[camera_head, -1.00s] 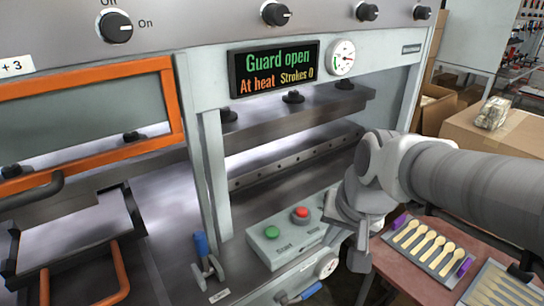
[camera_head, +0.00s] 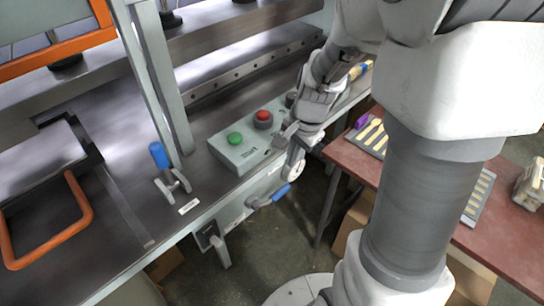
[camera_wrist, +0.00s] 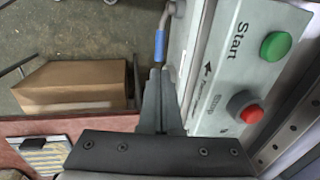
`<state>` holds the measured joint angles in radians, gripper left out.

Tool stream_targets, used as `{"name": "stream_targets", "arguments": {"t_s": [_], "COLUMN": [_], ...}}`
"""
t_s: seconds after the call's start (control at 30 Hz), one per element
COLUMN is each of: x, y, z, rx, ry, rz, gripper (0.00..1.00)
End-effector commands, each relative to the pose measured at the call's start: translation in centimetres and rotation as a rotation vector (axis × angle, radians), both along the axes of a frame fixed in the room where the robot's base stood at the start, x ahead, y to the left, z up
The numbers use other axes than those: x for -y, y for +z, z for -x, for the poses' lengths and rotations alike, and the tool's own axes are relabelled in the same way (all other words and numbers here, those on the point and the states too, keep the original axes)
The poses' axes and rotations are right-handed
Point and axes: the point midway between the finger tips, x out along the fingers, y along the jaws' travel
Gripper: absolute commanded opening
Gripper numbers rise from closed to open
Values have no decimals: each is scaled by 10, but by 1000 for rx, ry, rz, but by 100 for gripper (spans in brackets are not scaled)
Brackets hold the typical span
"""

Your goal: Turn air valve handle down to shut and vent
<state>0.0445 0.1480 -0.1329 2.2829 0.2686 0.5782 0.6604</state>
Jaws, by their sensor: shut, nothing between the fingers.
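The air valve handle (camera_head: 280,193) is a grey lever with a blue grip, below the control box on the front of the press. Its grip points outward and slightly up to the right in the head view. In the wrist view the blue grip (camera_wrist: 159,45) shows just beyond my fingertips, apart from them as far as I can tell. The valve body is not clearly seen.
The control box (camera_head: 240,150) has a green and a red button close to my fingers. A blue-topped clamp lever (camera_head: 158,155) stands to its left. A red-brown table (camera_head: 355,167) with spoon trays is at right. A cardboard box (camera_wrist: 75,85) is on the floor.

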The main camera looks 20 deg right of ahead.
Motion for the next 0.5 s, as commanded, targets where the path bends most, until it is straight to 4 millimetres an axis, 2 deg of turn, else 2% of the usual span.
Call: {"name": "stream_targets", "arguments": {"t_s": [0.27,0.37,0.5], "x": [0,-1,-3], "y": [-2,-12,-37], "z": [0,-1,-5], "rx": [0,-1,-3], "ry": [2,3,1], "rz": [0,1,0], "gripper": [0,0,0]}}
